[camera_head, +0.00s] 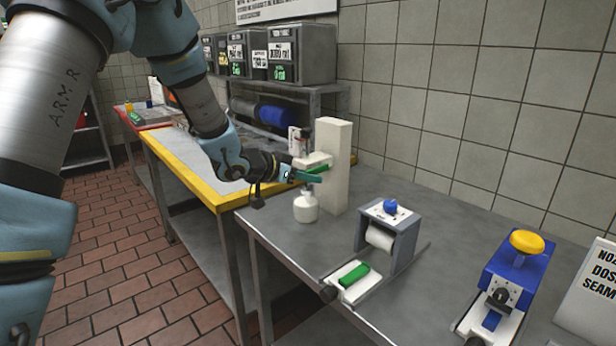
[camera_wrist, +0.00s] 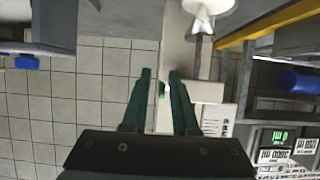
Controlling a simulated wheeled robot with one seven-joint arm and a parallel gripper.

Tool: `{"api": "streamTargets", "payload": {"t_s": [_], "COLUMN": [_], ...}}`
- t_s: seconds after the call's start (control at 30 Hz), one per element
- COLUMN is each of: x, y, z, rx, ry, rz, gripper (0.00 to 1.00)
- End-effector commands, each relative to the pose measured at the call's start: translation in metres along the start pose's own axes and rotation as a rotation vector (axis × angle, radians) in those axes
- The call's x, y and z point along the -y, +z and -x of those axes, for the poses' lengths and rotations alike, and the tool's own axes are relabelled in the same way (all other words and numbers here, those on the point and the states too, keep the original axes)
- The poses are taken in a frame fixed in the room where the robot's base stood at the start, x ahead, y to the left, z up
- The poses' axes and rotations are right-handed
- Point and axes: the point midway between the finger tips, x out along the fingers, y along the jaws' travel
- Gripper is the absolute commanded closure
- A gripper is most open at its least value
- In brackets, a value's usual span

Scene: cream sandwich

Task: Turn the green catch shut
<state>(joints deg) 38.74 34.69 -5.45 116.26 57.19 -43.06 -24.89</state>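A small green catch (camera_head: 318,169) is on the side of the tall cream post (camera_head: 334,150), above the white bottle (camera_head: 305,208). My gripper (camera_head: 320,178) is at the post, its teal fingers pointing at it just by the catch. In the wrist view my gripper (camera_wrist: 161,74) has its two fingers apart. A small green patch, likely the catch (camera_wrist: 162,89), shows in the gap between them. I cannot tell whether either finger touches it. Most of the catch is hidden by the fingers, and how far it is turned is unclear.
A grey roller stand (camera_head: 403,236) with a blue knob and a tray with a green block (camera_head: 354,275) stands in front to the right. A blue press (camera_head: 516,270) with a yellow knob is further right. Dark bins (camera_head: 300,54) stand behind. The tiled wall is close behind the post.

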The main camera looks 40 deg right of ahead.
Motion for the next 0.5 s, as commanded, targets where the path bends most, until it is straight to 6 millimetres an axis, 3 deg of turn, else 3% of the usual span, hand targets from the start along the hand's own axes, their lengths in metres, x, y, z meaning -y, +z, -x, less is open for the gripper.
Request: {"api": "streamTargets", "payload": {"t_s": [0.5], "x": [0.0047], "y": [0.0030], "z": [-0.0008], "rx": [-0.016], "ry": [-0.009], "rz": [0.002], "gripper": [0.61]}}
